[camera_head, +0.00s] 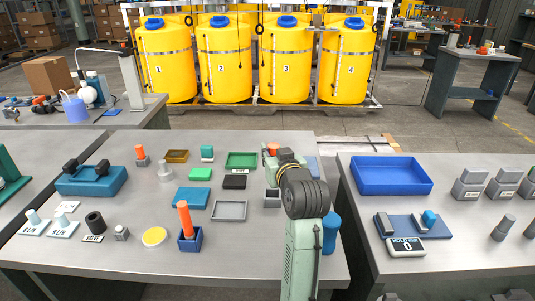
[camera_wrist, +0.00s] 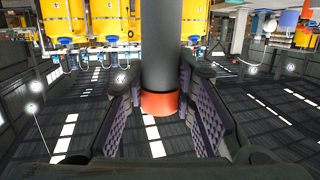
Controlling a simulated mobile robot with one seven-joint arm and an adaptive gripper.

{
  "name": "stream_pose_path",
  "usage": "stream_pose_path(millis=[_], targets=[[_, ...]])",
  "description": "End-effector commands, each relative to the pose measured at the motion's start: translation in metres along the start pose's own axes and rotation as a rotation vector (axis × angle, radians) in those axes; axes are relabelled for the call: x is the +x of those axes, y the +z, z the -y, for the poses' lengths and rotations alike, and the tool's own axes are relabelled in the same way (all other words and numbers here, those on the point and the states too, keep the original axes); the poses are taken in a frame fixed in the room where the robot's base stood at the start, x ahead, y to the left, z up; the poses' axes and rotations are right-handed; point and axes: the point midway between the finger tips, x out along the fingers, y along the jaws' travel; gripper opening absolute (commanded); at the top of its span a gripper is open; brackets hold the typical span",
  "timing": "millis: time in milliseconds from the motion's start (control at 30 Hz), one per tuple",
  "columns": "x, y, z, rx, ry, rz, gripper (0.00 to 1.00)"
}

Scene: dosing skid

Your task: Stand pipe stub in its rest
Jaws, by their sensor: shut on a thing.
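My gripper (camera_head: 273,163) is over the back right of the centre table, seen from behind my arm. In the wrist view its two padded fingers (camera_wrist: 161,85) are shut on a dark grey cylinder with an orange-red end (camera_wrist: 159,103), which I take to be the pipe stub. The stub runs up out of the picture between the fingers. In the head view a small orange end (camera_head: 272,148) shows beside my gripper. A grey block (camera_head: 272,198) stands on the table just below my gripper, partly hidden by my arm; I cannot tell whether it is the rest.
A blue square holder (camera_head: 190,244) with an upright orange cylinder (camera_head: 184,215) stands left of my arm. Trays, including a grey one (camera_head: 229,210) and a green one (camera_head: 241,153), lie nearby. A blue bottle (camera_head: 331,233) stands right of my arm. A gap separates the right table.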

Motion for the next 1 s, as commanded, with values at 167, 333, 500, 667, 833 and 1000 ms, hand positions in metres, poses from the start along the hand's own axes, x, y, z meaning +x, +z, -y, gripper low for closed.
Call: stream_pose_path(millis=[167,333,500,667,833,1000], targets=[[0.0,-0.001,0.001,-0.002,-0.001,-0.001,0.0],[0.001,0.006,0.001,-0.004,-0.001,0.0,0.0],[0.004,0.019,0.001,-0.004,-0.001,0.0,0.0],[0.007,0.034,0.001,-0.004,-0.001,-0.001,0.0],[0.01,0.05,0.001,-0.003,-0.001,0.001,0.0],[0.012,0.057,0.001,-0.004,-0.001,-0.001,0.0]])
